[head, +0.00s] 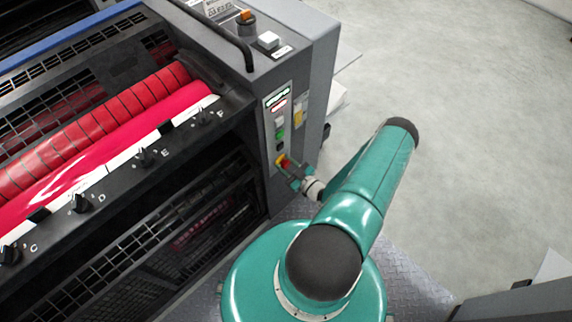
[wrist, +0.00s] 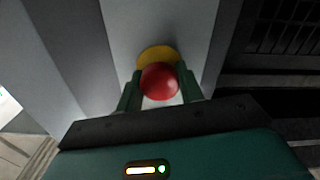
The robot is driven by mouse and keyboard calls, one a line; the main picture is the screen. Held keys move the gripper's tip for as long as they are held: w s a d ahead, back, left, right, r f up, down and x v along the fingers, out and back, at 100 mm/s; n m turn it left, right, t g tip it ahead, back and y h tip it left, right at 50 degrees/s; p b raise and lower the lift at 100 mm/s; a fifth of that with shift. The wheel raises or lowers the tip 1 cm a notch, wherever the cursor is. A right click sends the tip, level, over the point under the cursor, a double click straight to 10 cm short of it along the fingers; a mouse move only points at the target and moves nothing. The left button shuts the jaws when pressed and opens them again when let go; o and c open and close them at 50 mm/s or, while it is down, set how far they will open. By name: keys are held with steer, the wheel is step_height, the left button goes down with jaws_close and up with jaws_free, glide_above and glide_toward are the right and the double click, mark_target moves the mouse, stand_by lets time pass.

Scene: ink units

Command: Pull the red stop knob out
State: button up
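The red stop knob (wrist: 160,82) is a round red button in front of a yellow collar (wrist: 158,54) on a grey panel. It shows small in the head view (head: 284,163), low on the machine's control column and partly covered by my gripper (head: 297,175). In the wrist view, the dark green fingers of my gripper (wrist: 160,88) lie on the left and right of the knob. I see no gap between fingers and knob. The far side of the knob and the fingertips' far ends are hidden.
Above the knob, the control column (head: 276,95) carries a green button (head: 280,134), other small buttons and lit labels. A black handle bar (head: 247,55) stands above. Red rollers (head: 95,125) and a dark grille fill the left. Grey floor (head: 470,110) is clear on the right.

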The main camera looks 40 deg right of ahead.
steer(key=shift+s, duration=0.95)
jaws_close()
steer(key=o, duration=1.3)
jaws_free()
steer(key=shift+c, duration=0.2)
steer(key=shift+s, duration=0.1)
steer(key=s, duration=1.3)
steer(key=shift+s+d, duration=0.2)
steer(key=shift+s, duration=0.1)
